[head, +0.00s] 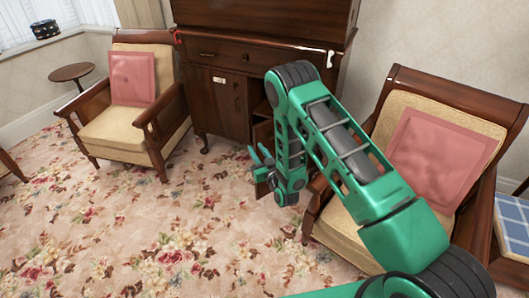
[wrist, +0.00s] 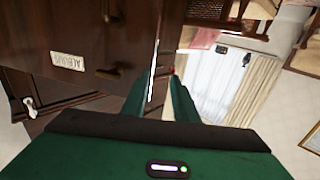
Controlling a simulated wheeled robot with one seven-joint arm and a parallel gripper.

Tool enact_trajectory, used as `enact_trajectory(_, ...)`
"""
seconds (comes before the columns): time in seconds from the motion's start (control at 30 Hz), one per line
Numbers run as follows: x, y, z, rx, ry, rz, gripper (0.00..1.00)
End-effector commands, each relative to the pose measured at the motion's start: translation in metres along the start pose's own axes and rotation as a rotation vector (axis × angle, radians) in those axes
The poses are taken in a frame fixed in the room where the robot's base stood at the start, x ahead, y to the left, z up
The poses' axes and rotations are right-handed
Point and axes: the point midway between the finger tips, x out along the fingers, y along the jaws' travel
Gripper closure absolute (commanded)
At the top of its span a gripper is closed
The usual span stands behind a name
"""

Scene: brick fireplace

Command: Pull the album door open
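The dark wood cabinet (head: 225,60) stands at the back in the head view. A label reading ALBUMS (wrist: 68,61) is on its front in the upside-down wrist view, near a dark handle (wrist: 110,73). In the head view a small pale label (head: 218,80) is on the closed left door (head: 212,105). A dark door panel (head: 263,133) stands swung out from the cabinet's right part, partly behind my arm. My gripper (head: 260,155) is beside this panel. Its fingers (wrist: 162,95) are apart, with a panel edge (wrist: 154,70) close to the left one. I cannot tell whether they touch it.
An armchair with a pink cushion (head: 133,78) stands left of the cabinet. Another armchair (head: 440,140) stands close to the right of my arm. A small round table (head: 72,72) is at far left. The floral carpet (head: 150,225) in front is clear.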

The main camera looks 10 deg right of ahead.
Motion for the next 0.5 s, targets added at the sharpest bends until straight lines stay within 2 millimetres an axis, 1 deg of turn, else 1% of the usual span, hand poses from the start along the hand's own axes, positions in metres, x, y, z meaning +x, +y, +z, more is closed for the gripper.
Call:
enact_trajectory(0.1, -0.0021, -0.0067, -0.0043, 0.001, 0.000, 0.000, 0.73)
enact_trajectory(0.4, -0.0031, -0.0089, -0.0050, 0.000, -0.001, -0.001, 0.73)
enact_trajectory(0.43, -0.0031, -0.0089, -0.0050, 0.000, -0.002, -0.001, 0.76)
enact_trajectory(0.47, -0.0030, -0.0088, -0.0050, 0.000, -0.002, -0.001, 0.83)
enact_trajectory(0.5, -0.0027, -0.0083, -0.0057, -0.001, -0.003, -0.001, 0.93)
